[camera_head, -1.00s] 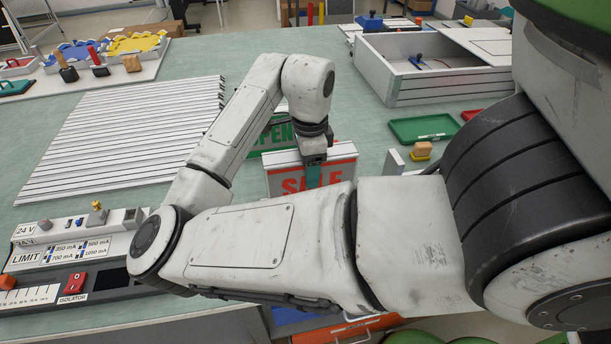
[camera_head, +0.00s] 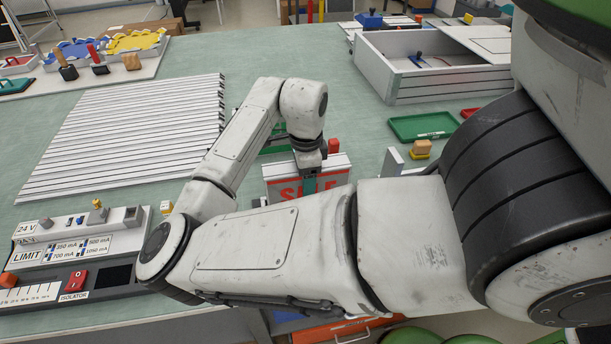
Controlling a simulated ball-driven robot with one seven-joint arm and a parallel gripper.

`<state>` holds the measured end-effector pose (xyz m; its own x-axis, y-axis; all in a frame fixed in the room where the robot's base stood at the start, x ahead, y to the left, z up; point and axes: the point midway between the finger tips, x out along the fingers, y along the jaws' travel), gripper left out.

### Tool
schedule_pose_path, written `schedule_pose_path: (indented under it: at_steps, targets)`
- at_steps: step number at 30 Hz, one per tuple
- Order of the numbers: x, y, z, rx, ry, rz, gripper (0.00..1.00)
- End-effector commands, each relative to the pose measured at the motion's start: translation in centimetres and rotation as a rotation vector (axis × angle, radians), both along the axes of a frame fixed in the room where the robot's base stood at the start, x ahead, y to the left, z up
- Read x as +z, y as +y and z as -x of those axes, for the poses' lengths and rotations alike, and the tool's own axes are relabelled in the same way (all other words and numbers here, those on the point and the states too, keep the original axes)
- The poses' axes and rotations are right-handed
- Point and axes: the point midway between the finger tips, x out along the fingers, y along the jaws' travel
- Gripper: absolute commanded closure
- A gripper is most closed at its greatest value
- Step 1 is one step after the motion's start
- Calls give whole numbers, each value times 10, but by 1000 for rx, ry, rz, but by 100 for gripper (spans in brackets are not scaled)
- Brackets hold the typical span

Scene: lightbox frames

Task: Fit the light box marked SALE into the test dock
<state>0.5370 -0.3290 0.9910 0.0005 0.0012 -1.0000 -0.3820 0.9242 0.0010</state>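The SALE light box (camera_head: 283,189) is a white box with red lettering on its face. It stands near the middle of the bench, its lower part hidden behind my arm. My gripper (camera_head: 308,180) points down at its top edge, a teal finger lying over the front face. The gripper appears closed on the box, as both have shifted together; the far finger is hidden. I cannot identify the test dock for certain.
A slatted white panel (camera_head: 130,135) lies left. A green tray (camera_head: 424,126) and an open white case (camera_head: 435,85) are at right.

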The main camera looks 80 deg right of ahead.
Motion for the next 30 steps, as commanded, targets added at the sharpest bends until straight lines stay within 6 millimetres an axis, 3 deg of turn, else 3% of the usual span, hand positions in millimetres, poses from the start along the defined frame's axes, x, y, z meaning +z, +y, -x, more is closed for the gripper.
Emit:
schedule_pose_path:
  at_steps: [6, 17, 30]
  targets:
    - [1, 0, 0, 0, 0, 0, 17]
    - [9, -1, 0, -1, -1, 3, 17]
    - [92, -1, 0, -2, -2, 2, 17]
